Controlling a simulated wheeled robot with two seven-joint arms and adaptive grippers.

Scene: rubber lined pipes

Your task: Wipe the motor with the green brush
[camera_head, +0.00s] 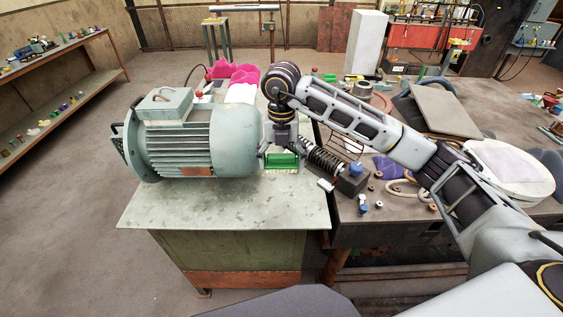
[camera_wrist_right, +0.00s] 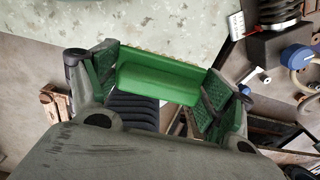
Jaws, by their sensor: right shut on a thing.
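The motor (camera_head: 190,142) is a large pale green-grey ribbed cylinder lying on its side on the metal-topped stand (camera_head: 225,208). A box sits on top of its body. The green brush (camera_head: 282,160) is just right of the motor's right end, above the stand top. My right gripper (camera_head: 281,152) is shut on it. In the right wrist view the brush (camera_wrist_right: 158,75) lies between the two finger pads, with pale bristles along its far edge. I cannot tell whether the brush touches the motor. My left gripper is not in view.
Pink and white items (camera_head: 238,80) lie behind the motor. A shelf (camera_head: 55,95) stands far left. The floor left of the stand is clear.

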